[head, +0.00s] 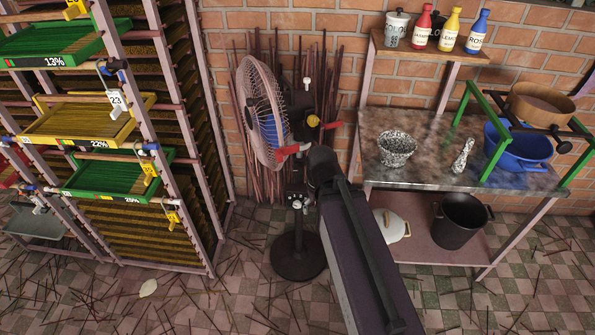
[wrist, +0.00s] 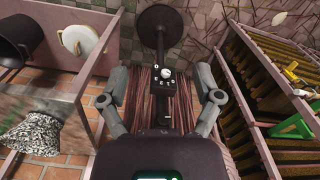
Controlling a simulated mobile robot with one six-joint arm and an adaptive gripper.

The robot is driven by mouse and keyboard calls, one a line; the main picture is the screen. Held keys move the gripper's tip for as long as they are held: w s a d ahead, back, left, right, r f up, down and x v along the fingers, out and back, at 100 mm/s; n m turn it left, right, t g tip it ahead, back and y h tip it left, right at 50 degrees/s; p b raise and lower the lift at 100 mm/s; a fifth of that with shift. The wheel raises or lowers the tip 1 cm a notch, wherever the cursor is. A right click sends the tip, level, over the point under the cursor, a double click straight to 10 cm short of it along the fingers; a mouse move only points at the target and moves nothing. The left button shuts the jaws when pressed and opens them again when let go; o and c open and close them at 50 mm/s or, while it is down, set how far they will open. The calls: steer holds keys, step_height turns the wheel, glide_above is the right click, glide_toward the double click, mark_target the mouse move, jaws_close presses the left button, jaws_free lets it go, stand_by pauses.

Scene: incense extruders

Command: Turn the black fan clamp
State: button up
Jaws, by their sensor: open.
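The standing fan has a pink cage (head: 262,110) and a dark pole on a round black base (head: 299,257). The base also shows in the wrist view (wrist: 160,20). A dark block with a white knob (wrist: 162,73) sits on the pole between my fingers. I cannot tell for certain which dark part is the black fan clamp. Red handles (head: 292,150) and a yellow knob (head: 313,121) also sit on the pole. My gripper (wrist: 161,80) is open, one finger on each side of the pole, with no visible contact. In the head view my arm hides part of the stand.
A drying rack with green and yellow trays (head: 90,120) stands on the left. Incense sticks lean on the brick wall behind the fan and litter the floor.

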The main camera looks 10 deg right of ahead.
steer(key=w+a+f+n+t+y+b, duration=0.2)
steer(key=w+a+f+t+b, duration=0.2)
steer(key=w+f+t+b, duration=0.75)
steer(key=w+a+f+n+t+y+b, duration=0.1)
steer(key=w+a+f+n+t+b, duration=0.2)
steer(key=w+b, duration=0.95)
steer(key=s+d+f+m+t+h+b, duration=0.4)
steer(key=t+h+b, duration=0.3)
steer(key=b, duration=1.3)
steer(key=shift+s+d+f+m+h+b, duration=0.2)
steer(key=shift+s+f+m+h+b, duration=0.25)
steer(key=shift+s+m, duration=0.35)
steer(key=shift+w+r, duration=0.1)
steer(key=shift+w, duration=0.1)
